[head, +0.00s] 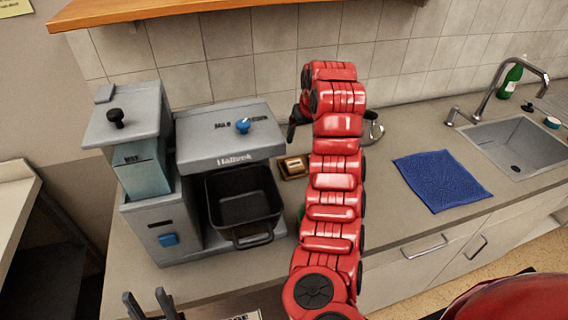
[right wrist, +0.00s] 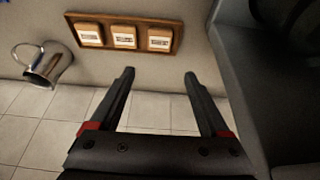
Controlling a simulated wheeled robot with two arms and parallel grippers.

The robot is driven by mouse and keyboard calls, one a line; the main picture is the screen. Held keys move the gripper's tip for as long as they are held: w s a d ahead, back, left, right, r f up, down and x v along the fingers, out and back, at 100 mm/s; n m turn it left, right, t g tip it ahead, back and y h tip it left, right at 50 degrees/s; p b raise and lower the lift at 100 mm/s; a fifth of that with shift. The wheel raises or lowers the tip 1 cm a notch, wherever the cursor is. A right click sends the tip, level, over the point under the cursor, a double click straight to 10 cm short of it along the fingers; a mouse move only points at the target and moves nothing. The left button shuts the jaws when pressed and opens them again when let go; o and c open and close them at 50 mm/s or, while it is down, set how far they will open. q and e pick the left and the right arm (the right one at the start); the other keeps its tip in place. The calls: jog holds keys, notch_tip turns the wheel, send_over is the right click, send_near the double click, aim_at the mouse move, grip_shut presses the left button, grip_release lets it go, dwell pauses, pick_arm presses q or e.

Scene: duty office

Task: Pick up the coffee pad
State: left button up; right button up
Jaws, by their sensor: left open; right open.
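Three pale, square coffee pads with printed labels lie in a row in a wooden tray (right wrist: 106,43): a left pad (right wrist: 90,34), a middle pad (right wrist: 123,37) and a right pad (right wrist: 159,40). In the head view the tray (head: 283,176) sits on the counter right of the coffee machine, partly hidden by my right arm. My right gripper (right wrist: 160,73) is open and empty, its fingertips apart from the tray in the wrist picture. In the head view it shows as a dark piece (head: 294,123) beside the red arm. My left gripper (head: 150,301) is open and empty at the bottom left.
The grey coffee machine (head: 222,146) with its black basket (head: 243,198) stands left of the tray. A metal jug (right wrist: 47,68) stands on the tray's other side. A blue cloth (head: 441,180), a sink (head: 516,148) and a green bottle (head: 510,80) are further right.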

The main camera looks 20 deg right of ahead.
jog(key=b, duration=0.1)
send_near(295, 163)
jog(key=p+x, duration=0.2)
jog(key=shift+w+f+p, duration=0.15)
jog(key=shift+p, duration=0.2)
jog(key=shift+w+f, duration=0.2)
jog(key=shift+f, duration=0.25)
jog(key=shift+w+a+f+p, duration=0.1)
jog(key=shift+w+f+p, duration=0.05)
jog(key=shift+f+p, duration=0.5)
jog(key=p+x, duration=0.1)
jog(key=x, duration=0.1)
jog(key=shift+f, duration=0.3)
jog(key=shift+w+f, duration=0.2)
jog(key=shift+w, duration=0.05)
jog(key=shift+f+p, duration=0.3)
jog(key=shift+f, duration=0.1)
